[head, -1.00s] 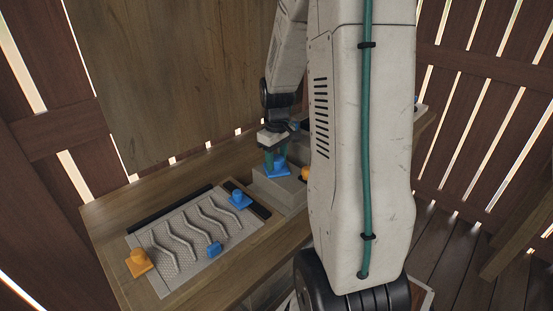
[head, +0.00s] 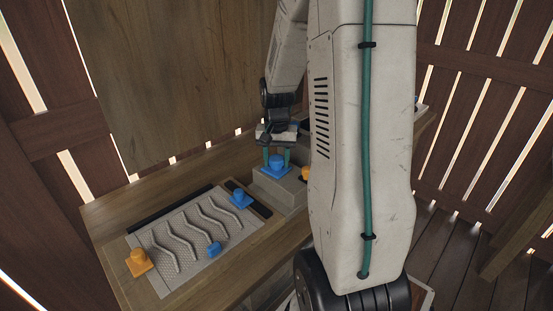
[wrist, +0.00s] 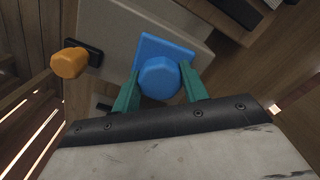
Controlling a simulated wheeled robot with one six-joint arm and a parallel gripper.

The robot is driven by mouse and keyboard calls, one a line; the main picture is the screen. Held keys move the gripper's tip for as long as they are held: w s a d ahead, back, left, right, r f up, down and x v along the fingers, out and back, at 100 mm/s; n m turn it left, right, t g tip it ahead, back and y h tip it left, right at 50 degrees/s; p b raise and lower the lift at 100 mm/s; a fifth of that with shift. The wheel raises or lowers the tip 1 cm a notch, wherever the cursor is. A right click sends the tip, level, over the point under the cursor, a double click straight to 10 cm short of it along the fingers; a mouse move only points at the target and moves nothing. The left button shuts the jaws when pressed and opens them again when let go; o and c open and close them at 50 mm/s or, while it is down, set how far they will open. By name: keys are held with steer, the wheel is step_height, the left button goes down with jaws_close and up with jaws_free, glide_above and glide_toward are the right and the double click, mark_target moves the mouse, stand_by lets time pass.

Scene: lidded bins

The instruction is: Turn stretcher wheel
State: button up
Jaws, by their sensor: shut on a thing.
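A blue knob (head: 277,161) on a square blue base sits on top of a grey box (head: 283,190) at the back of the wooden bench. In the wrist view, the knob (wrist: 159,78) shows as a faceted blue head. My gripper (head: 277,156) comes down from above with its green fingers on either side of the knob. In the wrist view, my gripper (wrist: 160,72) is shut on the knob, one finger at its left and one at its right. No thing is plainly marked as the stretcher wheel.
An orange knob (wrist: 70,62) sticks out of the grey box's side. A grey panel (head: 147,238) with wavy ridges lies on the bench (head: 110,215), with an orange piece (head: 139,262) and blue pieces (head: 240,199) on it. My arm hides the right part of the bench.

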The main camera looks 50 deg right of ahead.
mark_target(276, 158)
steer(key=m, duration=0.4)
steer(key=shift+m, duration=0.4)
steer(key=shift+w, duration=0.1)
stand_by(0.3)
steer(key=o, duration=1)
steer(key=shift+r, duration=3.95)
